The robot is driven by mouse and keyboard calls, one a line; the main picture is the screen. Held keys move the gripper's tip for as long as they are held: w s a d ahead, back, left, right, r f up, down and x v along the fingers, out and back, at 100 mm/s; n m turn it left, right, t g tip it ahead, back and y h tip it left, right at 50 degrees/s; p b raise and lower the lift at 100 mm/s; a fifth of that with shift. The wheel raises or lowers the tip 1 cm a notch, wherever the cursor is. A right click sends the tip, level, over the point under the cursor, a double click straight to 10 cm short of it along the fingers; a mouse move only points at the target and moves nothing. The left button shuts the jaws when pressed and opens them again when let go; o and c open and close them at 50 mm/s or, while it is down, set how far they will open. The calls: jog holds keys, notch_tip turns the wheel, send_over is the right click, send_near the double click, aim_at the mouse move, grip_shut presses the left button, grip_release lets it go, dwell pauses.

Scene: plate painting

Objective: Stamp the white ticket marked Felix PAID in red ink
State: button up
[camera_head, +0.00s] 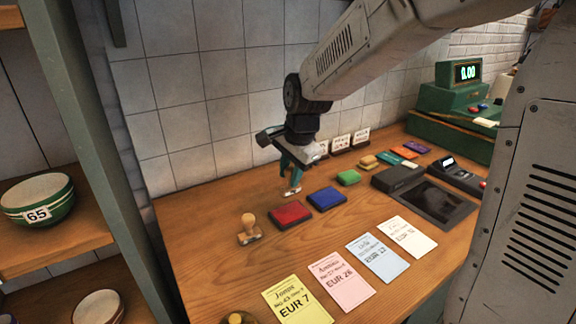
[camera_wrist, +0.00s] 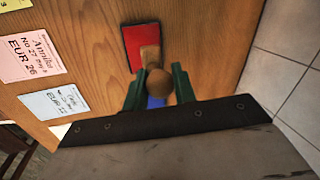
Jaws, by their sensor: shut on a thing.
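The white ticket (camera_head: 413,237) lies at the right end of the ticket row; its name is too small to read. My gripper (camera_head: 291,172) is shut on a stamp (camera_head: 293,190) and holds it above the table, behind the gap between the red and blue ink pads. In the wrist view the stamp's round wooden knob (camera_wrist: 160,84) sits between my green fingers (camera_wrist: 157,86). The red ink pad (camera_head: 290,214) also shows in the wrist view (camera_wrist: 137,44), partly behind the stamp. The blue ink pad (camera_head: 326,199) is mostly hidden in the wrist view (camera_wrist: 157,102).
A second wooden stamp (camera_head: 249,230) stands left of the red pad. Yellow (camera_head: 297,300), pink (camera_head: 341,281) and light blue (camera_head: 377,257) tickets lie along the front. A green pad (camera_head: 348,177), a dark tray (camera_head: 440,206) and a cash register (camera_head: 450,125) are to the right.

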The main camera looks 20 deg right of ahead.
aim_at(290, 193)
jog(key=shift+s+f, duration=0.1)
jog(key=shift+f, duration=2.45)
jog(key=shift+f, duration=0.6)
jog(key=shift+w+a+r+v, duration=0.1)
jog(key=shift+w+v, duration=0.15)
jog(key=shift+v, duration=0.9)
jog(key=shift+w+a+r+v, duration=0.1)
jog(key=shift+w+v, duration=0.15)
jog(key=shift+v, duration=0.85)
jog(key=shift+w+a+v, duration=0.1)
jog(key=shift+w+v, duration=0.15)
jog(key=shift+v, duration=0.9)
